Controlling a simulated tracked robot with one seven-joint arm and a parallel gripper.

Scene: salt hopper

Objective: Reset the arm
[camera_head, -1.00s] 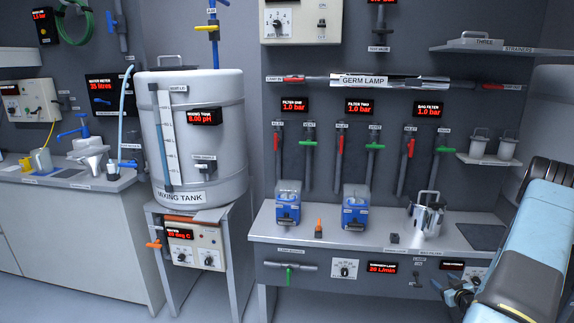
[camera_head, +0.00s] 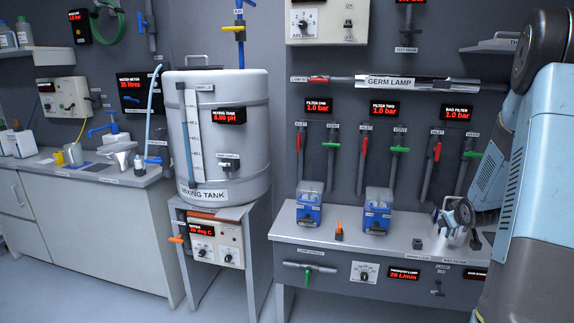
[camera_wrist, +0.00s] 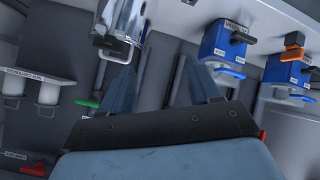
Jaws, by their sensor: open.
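My gripper (camera_wrist: 158,68) is open in the wrist view, its two blue fingers apart with nothing between them. The wrist view looks at the bench scene upside down and tilted. In the head view my arm fills the right edge, and its dark end covers part of the metal bag filter vessel (camera_head: 440,232) on the bench. This vessel also shows at the top of the wrist view (camera_wrist: 121,16), beyond the left finger. I cannot make out the fingers in the head view.
Two blue filter housings (camera_head: 308,212) (camera_head: 377,216) and an orange-handled piece (camera_head: 339,230) stand on the bench (camera_head: 345,250). Valves hang on the wall behind. The mixing tank (camera_head: 250,140) stands left of it.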

